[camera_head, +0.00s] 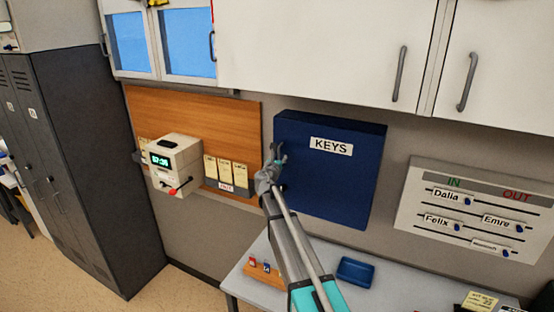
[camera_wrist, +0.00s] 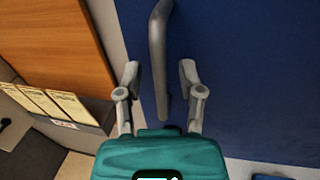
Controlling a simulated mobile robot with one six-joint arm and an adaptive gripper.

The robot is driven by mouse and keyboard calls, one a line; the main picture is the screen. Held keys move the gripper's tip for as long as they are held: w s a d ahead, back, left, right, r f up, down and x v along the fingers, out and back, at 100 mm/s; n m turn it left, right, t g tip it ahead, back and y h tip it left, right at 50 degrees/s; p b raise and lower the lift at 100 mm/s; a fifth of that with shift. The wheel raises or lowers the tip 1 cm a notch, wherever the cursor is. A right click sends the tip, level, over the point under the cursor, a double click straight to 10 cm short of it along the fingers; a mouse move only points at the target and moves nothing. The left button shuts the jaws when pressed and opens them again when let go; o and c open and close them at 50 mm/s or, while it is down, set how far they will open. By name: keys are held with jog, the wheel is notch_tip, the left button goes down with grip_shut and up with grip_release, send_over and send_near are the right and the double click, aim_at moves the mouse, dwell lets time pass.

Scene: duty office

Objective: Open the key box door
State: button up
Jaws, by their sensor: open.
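The key box (camera_head: 335,185) is a dark blue wall box with a white KEYS label, and its door looks shut. My gripper (camera_head: 275,155) is at the left side of its door in the head view, where it hides the handle. In the wrist view the grey bar handle (camera_wrist: 158,60) runs upright on the blue door (camera_wrist: 245,80). My gripper there (camera_wrist: 160,75) is open, with one finger on each side of the handle's lower part. Gaps show between the fingers and the handle. I cannot tell how deep the handle sits between them.
A time clock (camera_head: 176,163) and card slots (camera_head: 226,172) sit on a wooden board (camera_head: 235,112) left of the box. White cabinets (camera_head: 320,50) hang above. An IN/OUT board (camera_head: 475,212) is at right. A desk (camera_head: 400,282) with a blue tray (camera_head: 356,271) is below.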

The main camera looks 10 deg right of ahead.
grip_shut()
jog(key=shift+a, duration=0.25)
jog(key=shift+d, duration=0.25)
jog(key=shift+s, duration=0.15)
